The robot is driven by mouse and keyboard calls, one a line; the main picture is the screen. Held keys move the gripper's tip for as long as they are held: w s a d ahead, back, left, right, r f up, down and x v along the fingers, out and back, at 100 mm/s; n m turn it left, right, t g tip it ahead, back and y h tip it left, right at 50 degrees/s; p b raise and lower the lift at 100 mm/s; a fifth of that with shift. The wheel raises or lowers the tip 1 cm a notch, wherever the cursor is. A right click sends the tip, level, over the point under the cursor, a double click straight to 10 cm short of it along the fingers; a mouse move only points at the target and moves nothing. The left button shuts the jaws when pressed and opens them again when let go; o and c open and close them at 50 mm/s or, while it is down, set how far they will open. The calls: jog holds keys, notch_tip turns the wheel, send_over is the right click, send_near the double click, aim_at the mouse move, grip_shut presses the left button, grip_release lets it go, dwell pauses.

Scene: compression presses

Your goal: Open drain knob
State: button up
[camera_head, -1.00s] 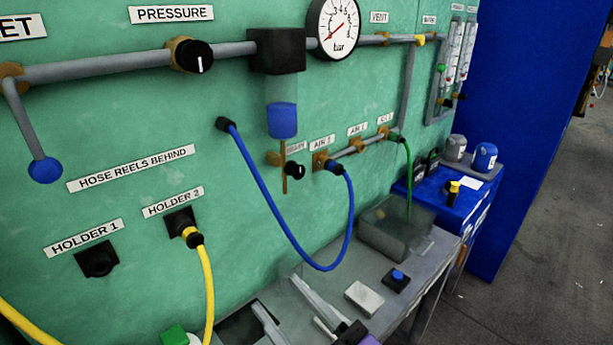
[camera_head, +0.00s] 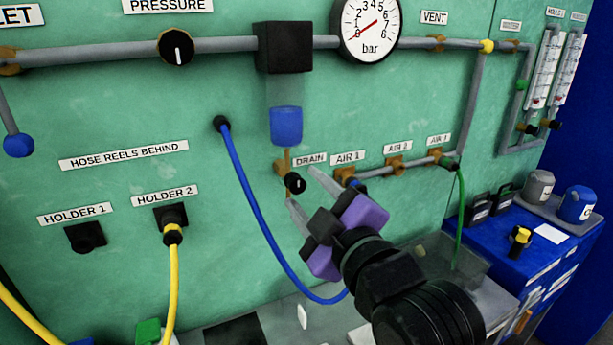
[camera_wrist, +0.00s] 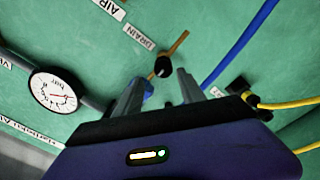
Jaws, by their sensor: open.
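The drain knob (camera_head: 295,183) is a small black round knob with a white mark, on a brass fitting below the blue filter bowl (camera_head: 286,126), beside the DRAIN label (camera_head: 310,159). My gripper (camera_head: 301,188) has purple finger bases and pale grey fingers, and comes in from the lower right. Its fingertips lie on either side of the knob in the head view. In the wrist view the knob (camera_wrist: 163,67) shows just beyond and between the two fingertips (camera_wrist: 160,75). The fingers are apart with nothing between them; I cannot tell whether they touch the knob.
A blue hose (camera_head: 250,200) hangs left of the gripper. The AIR 1 outlet (camera_head: 346,176) sits close on the right, partly behind the gripper. The pressure gauge (camera_head: 370,28) and grey pipe are above. A grey bench (camera_head: 285,318) lies below.

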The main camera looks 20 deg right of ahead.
aim_at(289, 178)
jog(key=shift+f, duration=0.35)
jog(key=shift+w+n, duration=0.25)
jog(key=shift+n, duration=0.05)
jog(key=w+p, duration=0.1)
jog(key=w, duration=0.6)
jog(key=shift+w, duration=0.2)
jog(key=shift+c, duration=0.5)
grip_shut()
